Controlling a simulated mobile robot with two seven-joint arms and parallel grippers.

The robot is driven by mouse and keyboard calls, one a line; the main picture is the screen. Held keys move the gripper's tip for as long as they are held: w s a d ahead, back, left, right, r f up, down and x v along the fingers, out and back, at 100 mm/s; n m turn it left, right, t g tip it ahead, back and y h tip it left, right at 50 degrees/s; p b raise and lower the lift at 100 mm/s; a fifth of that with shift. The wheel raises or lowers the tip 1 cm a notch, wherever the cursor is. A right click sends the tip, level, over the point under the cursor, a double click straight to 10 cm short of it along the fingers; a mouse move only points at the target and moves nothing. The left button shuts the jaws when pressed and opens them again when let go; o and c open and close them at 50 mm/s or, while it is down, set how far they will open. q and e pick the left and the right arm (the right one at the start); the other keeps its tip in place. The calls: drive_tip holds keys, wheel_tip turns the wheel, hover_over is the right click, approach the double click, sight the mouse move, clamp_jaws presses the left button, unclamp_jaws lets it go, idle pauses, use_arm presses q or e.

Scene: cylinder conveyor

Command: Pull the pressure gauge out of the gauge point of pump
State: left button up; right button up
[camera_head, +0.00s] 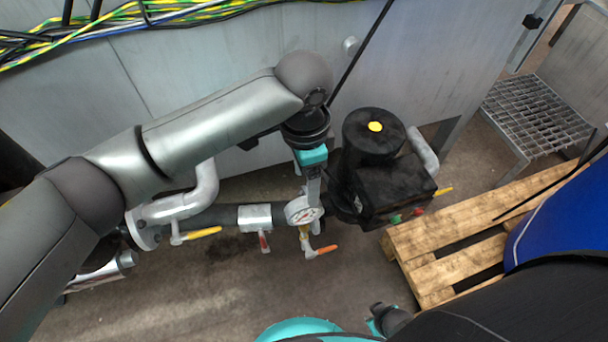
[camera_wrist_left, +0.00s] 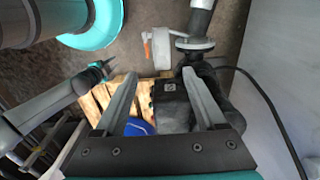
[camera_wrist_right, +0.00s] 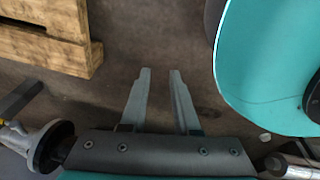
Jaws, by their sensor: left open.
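The round pressure gauge (camera_head: 303,211) has a white dial. It sits on a small valve fitting with an orange lever (camera_head: 326,249), beside the black pump (camera_head: 388,186). My left gripper (camera_head: 314,198) points down right by the gauge. In the left wrist view the open fingers of my left gripper (camera_wrist_left: 160,73) are apart, with the pale side of the gauge (camera_wrist_left: 162,50) just beyond and between the tips. I see no clear contact. My right gripper (camera_wrist_right: 160,71) is open, with a narrow empty gap over the bare floor.
A grey pipe (camera_head: 222,215) with yellow and red levers runs left of the gauge. A wooden pallet (camera_head: 450,235) with a blue object (camera_head: 555,225) lies at right. Cables (camera_head: 120,22) hang along the grey cabinet wall (camera_head: 200,80) behind. A metal step (camera_head: 530,115) stands at the back right.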

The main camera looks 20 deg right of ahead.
sight(304, 202)
use_arm(q)
drive_tip(key=shift+w+a+f, duration=0.1)
drive_tip(key=shift+a, duration=0.05)
drive_tip(key=shift+f+b, duration=0.75)
drive_tip(key=shift+f, duration=0.8)
wheel_tip(304, 202, down, 2)
drive_tip(key=shift+f+b, duration=0.2)
drive_tip(key=shift+b, duration=0.35)
wheel_tip(304, 202, down, 2)
drive_tip(key=shift+f+b, duration=0.2)
drive_tip(key=shift+b, duration=0.3)
drive_tip(key=shift+f+b, duration=0.85)
drive_tip(key=shift+f, duration=1)
wheel_tip(304, 202, down, 2)
drive_tip(key=shift+b, duration=0.5)
drive_tip(key=shift+f+b, duration=0.3)
drive_tip(key=shift+f, duration=0.35)
use_arm(e)
drive_tip(key=w+a+r, duration=0.7)
drive_tip(key=w+r, duration=0.1)
drive_tip(key=w, duration=0.1)
drive_tip(key=shift+r+y, duration=0.35)
drive_tip(key=shift+y, duration=0.05)
drive_tip(key=shift+w, duration=0.1)
